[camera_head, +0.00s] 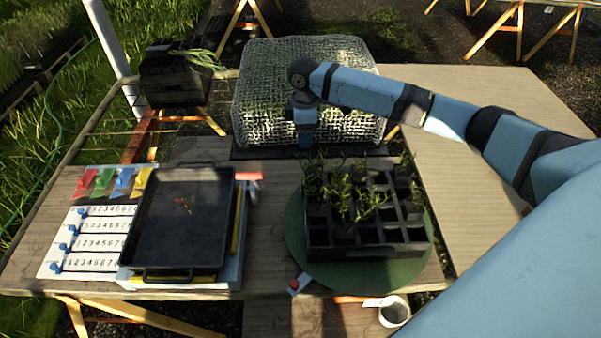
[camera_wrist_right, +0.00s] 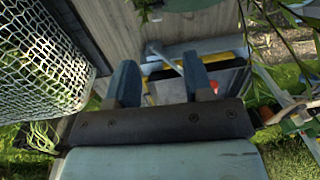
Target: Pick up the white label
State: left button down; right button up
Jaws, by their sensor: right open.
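Another small white piece (camera_head: 372,302) lies by an orange stick beside the cup; I cannot tell which is the label. My right gripper (camera_head: 306,146) points down behind the seedling tray, in front of the mesh crate, well away from both pieces. In the right wrist view its two blue fingers (camera_wrist_right: 160,82) are apart with nothing between them. My left gripper is not in view.
A black cell tray with seedlings (camera_head: 365,245) stands on the green mat (camera_head: 295,240). Left are a dark metal tray (camera_head: 180,225), white number strips (camera_head: 98,242) and coloured tags (camera_head: 122,181). A mesh crate (camera_head: 260,75) stands behind; a white cup (camera_head: 394,311) is in front.

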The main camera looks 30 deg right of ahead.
send_near(304, 180)
jog(key=f, duration=0.1)
jog(key=f+p, duration=0.1)
jog(key=f, duration=0.2)
jog(key=shift+w+d+f+p, duration=0.2)
jog(key=shift+d+f+p, duration=0.1)
jog(key=shift+f, duration=0.05)
grip_shut()
